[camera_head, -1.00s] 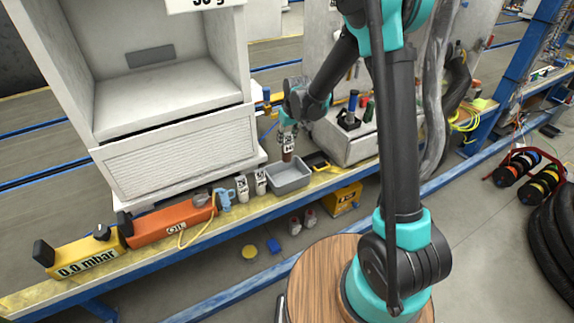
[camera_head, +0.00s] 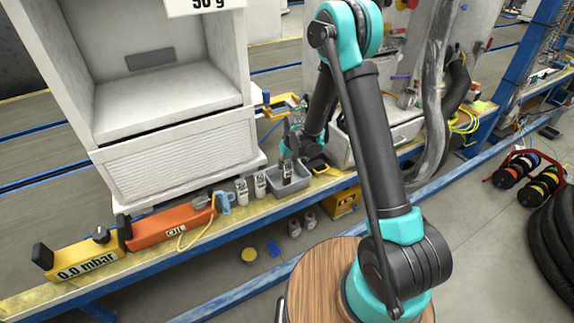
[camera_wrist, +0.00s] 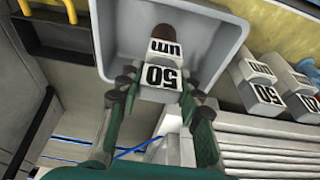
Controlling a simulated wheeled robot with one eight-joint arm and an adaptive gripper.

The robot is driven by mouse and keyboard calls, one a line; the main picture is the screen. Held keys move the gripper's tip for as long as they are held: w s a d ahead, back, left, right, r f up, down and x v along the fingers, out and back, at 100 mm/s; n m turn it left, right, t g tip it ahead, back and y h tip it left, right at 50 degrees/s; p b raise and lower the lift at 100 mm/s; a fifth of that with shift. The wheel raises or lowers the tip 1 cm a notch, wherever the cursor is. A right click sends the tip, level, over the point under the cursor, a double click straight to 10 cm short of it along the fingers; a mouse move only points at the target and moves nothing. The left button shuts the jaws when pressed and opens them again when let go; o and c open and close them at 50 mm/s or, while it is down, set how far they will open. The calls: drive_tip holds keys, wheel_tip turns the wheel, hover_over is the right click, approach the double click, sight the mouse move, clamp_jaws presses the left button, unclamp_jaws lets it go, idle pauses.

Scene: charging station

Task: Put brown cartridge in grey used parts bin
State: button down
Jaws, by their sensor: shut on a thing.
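The brown cartridge (camera_wrist: 170,32) has a brown end and a white label reading "50 um". My gripper (camera_wrist: 159,84) is shut on its labelled end, one finger on each side. The brown end points down inside the grey bin (camera_wrist: 224,48) in the wrist view. In the head view the cartridge (camera_head: 287,170) is within the walls of the grey bin (camera_head: 294,192) on the bench, and my gripper (camera_head: 290,154) is just above it. I cannot tell whether the cartridge touches the bin floor.
Two similar cartridges (camera_head: 242,190) (camera_head: 260,184) stand on the bench left of the bin. The white cabinet (camera_head: 180,155) rises behind them. A grey box (camera_head: 395,142) stands to the right. An orange oil unit (camera_head: 172,224) lies further left.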

drive_tip(key=shift+f, duration=0.1)
drive_tip(key=c, duration=1)
unclamp_jaws()
drive_tip(key=v, duration=1.2)
drive_tip(key=shift+s+d, duration=0.1)
drive_tip(key=s+d+r+m+t, duration=0.1)
drive_tip(key=s+d+r+m, duration=0.1)
drive_tip(key=s+d+r, duration=0.35)
drive_tip(key=s+d+r+m, duration=0.1)
drive_tip(key=s+d+r, duration=0.1)
drive_tip(key=s+d, duration=0.6)
drive_tip(key=s+d+m, duration=0.1)
drive_tip(key=s+d, duration=0.2)
drive_tip(key=s, duration=0.1)
drive_tip(key=s+d+m+h, duration=0.1)
drive_tip(key=s+d, duration=0.3)
drive_tip(key=s+d+f+m, duration=0.1)
drive_tip(key=s+d, duration=0.3)
drive_tip(key=shift+d+m+t+h, duration=0.1)
drive_tip(key=shift+m+t+h, duration=0.2)
drive_tip(key=shift+m+t, duration=0.1)
